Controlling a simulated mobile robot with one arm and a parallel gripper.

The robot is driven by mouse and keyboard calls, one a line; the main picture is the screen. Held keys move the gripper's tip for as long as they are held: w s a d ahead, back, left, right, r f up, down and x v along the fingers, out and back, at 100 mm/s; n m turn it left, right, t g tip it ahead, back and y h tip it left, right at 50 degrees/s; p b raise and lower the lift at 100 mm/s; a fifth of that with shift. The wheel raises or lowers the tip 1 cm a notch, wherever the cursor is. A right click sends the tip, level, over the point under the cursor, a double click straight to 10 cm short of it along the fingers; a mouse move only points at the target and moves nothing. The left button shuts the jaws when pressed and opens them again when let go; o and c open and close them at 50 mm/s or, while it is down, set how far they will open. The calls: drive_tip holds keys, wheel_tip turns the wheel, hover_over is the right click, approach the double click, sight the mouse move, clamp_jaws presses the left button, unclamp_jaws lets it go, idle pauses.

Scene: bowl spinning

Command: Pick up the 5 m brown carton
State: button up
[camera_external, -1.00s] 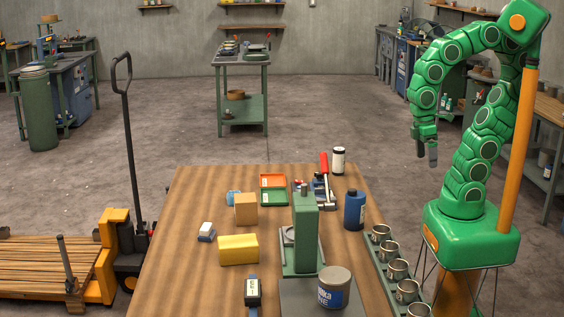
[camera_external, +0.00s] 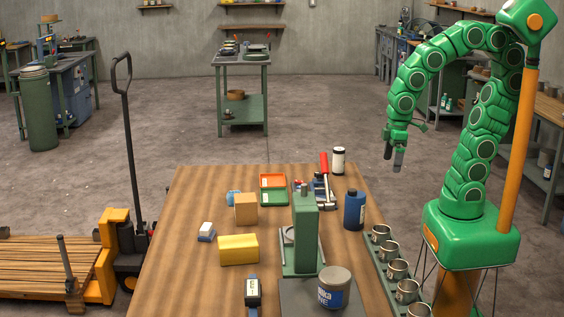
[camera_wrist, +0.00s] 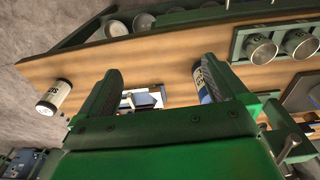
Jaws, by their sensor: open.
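The brown carton (camera_external: 246,208) is a small tan box standing on the wooden table (camera_external: 185,240), left of the green press. A yellow box (camera_external: 238,249) lies just in front of it, and a small blue item (camera_external: 233,198) sits close at its left. My gripper (camera_external: 393,158) hangs in the air beyond the table's right edge, well to the right of the carton. In the wrist view my gripper (camera_wrist: 165,85) is open, with nothing between its fingers. I cannot make out the carton in the wrist view.
The tall green press (camera_external: 306,230) stands mid-table. A blue bottle (camera_external: 354,210), a white-labelled jar (camera_external: 338,161) and a red-handled hammer (camera_external: 325,175) are between my gripper and the carton. A rack of several metal cups (camera_external: 397,268) lines the right edge.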

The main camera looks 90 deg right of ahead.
drive_tip(key=w+a+f+t, duration=0.1)
drive_tip(key=w+f+t, duration=0.2)
drive_tip(key=w, duration=0.8)
drive_tip(key=w+f+t, duration=0.2)
drive_tip(key=w+t, duration=0.1)
drive_tip(key=w, duration=0.9)
drive_tip(key=t+y, duration=0.1)
drive_tip(key=t, duration=0.5)
approach(247, 197)
drive_tip(key=shift+w+d+f+n, duration=0.2)
drive_tip(key=shift+w+f, duration=0.1)
drive_tip(key=shift+f, duration=0.15)
drive_tip(key=shift+w+d+f+n, duration=0.1)
drive_tip(key=shift+w+f+n, duration=0.1)
drive_tip(key=shift+w+f, duration=0.25)
drive_tip(key=shift+w+a+f+t, duration=0.15)
drive_tip(key=shift+w+f, duration=0.1)
drive_tip(key=shift+w, duration=0.5)
drive_tip(key=shift+w+a+f+t, duration=0.15)
drive_tip(key=shift+w+f, duration=0.15)
drive_tip(key=shift+w, duration=0.45)
drive_tip(key=shift+w+a+f, duration=0.1)
drive_tip(key=shift+w+f, duration=0.05)
drive_tip(key=shift+w, duration=0.55)
drive_tip(key=x, duration=0.2)
drive_tip(key=shift+w+a+f, duration=0.15)
drive_tip(key=shift+w+a, duration=0.05)
drive_tip(key=shift+a, duration=0.05)
drive_tip(key=shift+w+f, duration=0.15)
drive_tip(key=shift+w, duration=0.55)
